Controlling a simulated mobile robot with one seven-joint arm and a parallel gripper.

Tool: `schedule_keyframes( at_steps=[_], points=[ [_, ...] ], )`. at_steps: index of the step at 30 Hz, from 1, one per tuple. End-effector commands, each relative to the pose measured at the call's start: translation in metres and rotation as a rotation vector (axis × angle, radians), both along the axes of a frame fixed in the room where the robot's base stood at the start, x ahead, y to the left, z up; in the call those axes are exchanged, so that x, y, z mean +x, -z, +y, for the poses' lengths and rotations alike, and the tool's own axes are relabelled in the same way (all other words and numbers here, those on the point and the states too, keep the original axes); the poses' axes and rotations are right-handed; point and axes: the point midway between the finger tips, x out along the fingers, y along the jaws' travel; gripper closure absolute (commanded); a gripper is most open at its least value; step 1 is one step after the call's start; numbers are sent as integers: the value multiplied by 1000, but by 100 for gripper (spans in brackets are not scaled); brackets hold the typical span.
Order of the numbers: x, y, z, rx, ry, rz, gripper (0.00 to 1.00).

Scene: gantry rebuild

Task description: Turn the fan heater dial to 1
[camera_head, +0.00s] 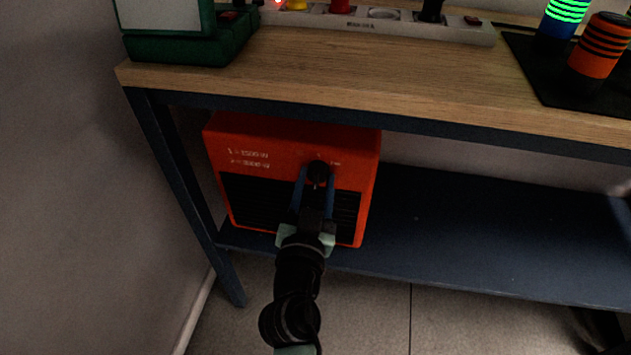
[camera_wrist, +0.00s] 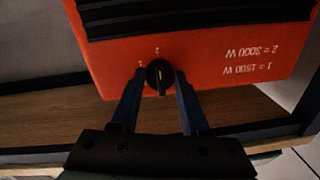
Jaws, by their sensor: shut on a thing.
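The orange fan heater (camera_head: 292,145) stands on the lower shelf, under the bench top. Its front has a dark grille and white printed text; it also shows inverted in the wrist view (camera_wrist: 220,75). The black dial (camera_wrist: 159,76) has a thin pale line that runs roughly up and down in the wrist view. Small white marks lie to its left and above it, too small to read surely. My gripper (camera_head: 318,174) reaches up to the dial. In the wrist view its two blue fingers (camera_wrist: 159,82) are shut on the dial, one on each side.
The wooden bench top (camera_head: 330,72) overhangs the heater. A dark bench leg (camera_head: 175,170) stands to the left, near the wall. The blue lower shelf (camera_head: 460,225) is bare right of the heater. A power strip (camera_head: 385,22) and a green case (camera_head: 180,48) sit on the bench.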

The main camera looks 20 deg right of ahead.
Motion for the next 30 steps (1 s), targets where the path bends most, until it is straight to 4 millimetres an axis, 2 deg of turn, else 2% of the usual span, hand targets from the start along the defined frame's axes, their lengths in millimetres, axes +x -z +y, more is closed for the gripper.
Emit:
schedule_keyframes(
  at_steps=[8, 14, 30],
  points=[
    [0, 0, 0, -26, -2, 19, 100],
    [0, 0, 1, -108, -2, 74, 100],
    [0, -2, 1, -513, -3, 348, 100]
  ],
)
